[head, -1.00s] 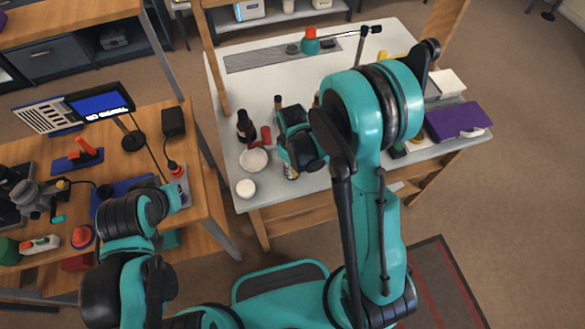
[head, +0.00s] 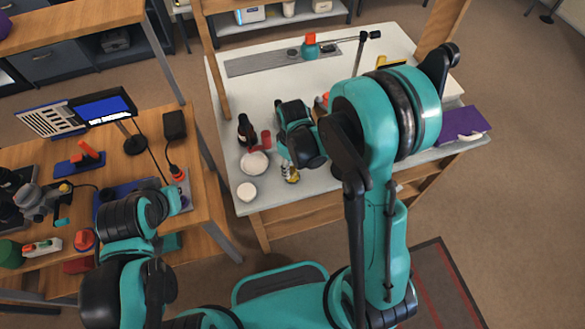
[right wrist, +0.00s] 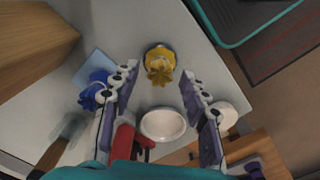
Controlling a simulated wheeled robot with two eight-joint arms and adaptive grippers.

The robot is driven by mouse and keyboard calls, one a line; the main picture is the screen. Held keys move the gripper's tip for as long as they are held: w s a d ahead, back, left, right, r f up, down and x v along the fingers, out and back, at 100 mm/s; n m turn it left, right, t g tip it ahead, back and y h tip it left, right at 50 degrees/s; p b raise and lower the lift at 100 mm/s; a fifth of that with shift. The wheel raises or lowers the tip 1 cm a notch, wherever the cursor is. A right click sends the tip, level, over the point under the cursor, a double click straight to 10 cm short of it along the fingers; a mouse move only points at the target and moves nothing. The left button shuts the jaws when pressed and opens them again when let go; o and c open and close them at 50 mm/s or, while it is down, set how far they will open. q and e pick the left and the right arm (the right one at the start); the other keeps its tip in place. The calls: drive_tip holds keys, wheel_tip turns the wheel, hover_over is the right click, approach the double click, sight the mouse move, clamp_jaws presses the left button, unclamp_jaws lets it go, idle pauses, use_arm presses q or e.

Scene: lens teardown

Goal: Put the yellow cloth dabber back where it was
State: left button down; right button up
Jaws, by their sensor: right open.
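The yellow cloth dabber (right wrist: 160,68) shows in the right wrist view as a ruffled yellow top over a round, darker-rimmed base. It appears to stand near the front of the white table in the head view (head: 290,172). My right gripper (right wrist: 160,82) is open, with its two fingers apart on either side of the dabber's line. The dabber is just beyond the fingertips, and I see no contact. In the head view the right fingertips are hidden behind my wrist. My left gripper (head: 178,196) is over the wooden bench at the left; its fingers are not clear.
A white dish (right wrist: 163,124), a white round lid or puck (head: 247,191), a red object (head: 266,138) and a dark bottle (head: 246,130) stand close by. A blue object (right wrist: 97,90) lies beside the left finger in the wrist view. A purple box (head: 462,121) sits at the table's right.

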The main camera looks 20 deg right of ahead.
wheel_tip(320, 180, up, 9)
drive_tip(key=p, duration=0.2)
wheel_tip(320, 180, up, 8)
drive_tip(key=f+m+t, duration=0.1)
drive_tip(key=m+t, duration=0.2)
hover_over(293, 169)
drive_tip(key=s+d, duration=0.2)
drive_tip(key=s, duration=0.1)
drive_tip(key=s+d+r+m+t, duration=0.2)
drive_tip(key=s+r+m+t, duration=0.2)
drive_tip(key=s+r, duration=0.2)
drive_tip(key=shift+s+d+m, duration=0.25)
drive_tip(key=shift+s+m, duration=0.05)
drive_tip(key=shift+s, duration=0.3)
drive_tip(key=shift+r, duration=0.1)
wheel_tip(293, 169, down, 4)
drive_tip(key=b, duration=0.4)
drive_tip(key=shift+f, duration=0.2)
